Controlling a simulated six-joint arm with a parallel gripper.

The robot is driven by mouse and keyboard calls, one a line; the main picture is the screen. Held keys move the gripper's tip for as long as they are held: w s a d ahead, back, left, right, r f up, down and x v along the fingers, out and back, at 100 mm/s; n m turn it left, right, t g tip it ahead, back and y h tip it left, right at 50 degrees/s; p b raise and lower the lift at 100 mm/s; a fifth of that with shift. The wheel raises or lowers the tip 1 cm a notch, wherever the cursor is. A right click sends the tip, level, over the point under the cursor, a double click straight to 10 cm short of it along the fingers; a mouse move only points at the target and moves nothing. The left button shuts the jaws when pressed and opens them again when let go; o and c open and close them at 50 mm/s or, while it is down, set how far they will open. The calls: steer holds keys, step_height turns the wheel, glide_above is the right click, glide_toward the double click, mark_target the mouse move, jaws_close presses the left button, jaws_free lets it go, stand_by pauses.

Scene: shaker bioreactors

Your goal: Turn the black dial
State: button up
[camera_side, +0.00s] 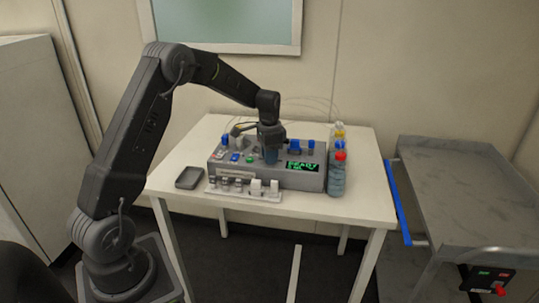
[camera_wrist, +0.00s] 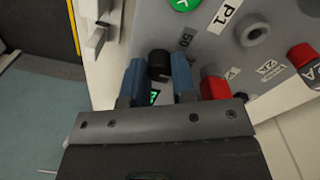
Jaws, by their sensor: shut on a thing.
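The black dial (camera_wrist: 160,65) is on the sloped grey panel (camera_wrist: 215,50) of the bioreactor controller, beside a label that seems to read "50". My gripper (camera_wrist: 158,70) has its two blue fingers on either side of the dial and is shut on it. In the side view my gripper (camera_side: 270,157) points down onto the top of the controller box (camera_side: 305,180). The dial is hidden behind my gripper there. The dial's exact angle cannot be read.
Near the dial are a green button (camera_wrist: 183,4), a grey knob (camera_wrist: 255,33) and red knobs (camera_wrist: 302,55). A lit green display (camera_side: 301,166) is on the box. Bottles (camera_side: 337,178) stand at its right, a white rack (camera_side: 240,191) in front, and a dark tray (camera_side: 189,178) at left.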

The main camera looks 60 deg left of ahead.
steer(key=n, duration=0.5)
steer(key=shift+n, duration=0.4)
steer(key=n, duration=0.5)
steer(key=shift+n, duration=0.3)
steer(key=o, duration=0.9)
steer(key=shift+o, duration=0.2)
step_height(320, 180, up, 14)
steer(key=shift+s, duration=0.15)
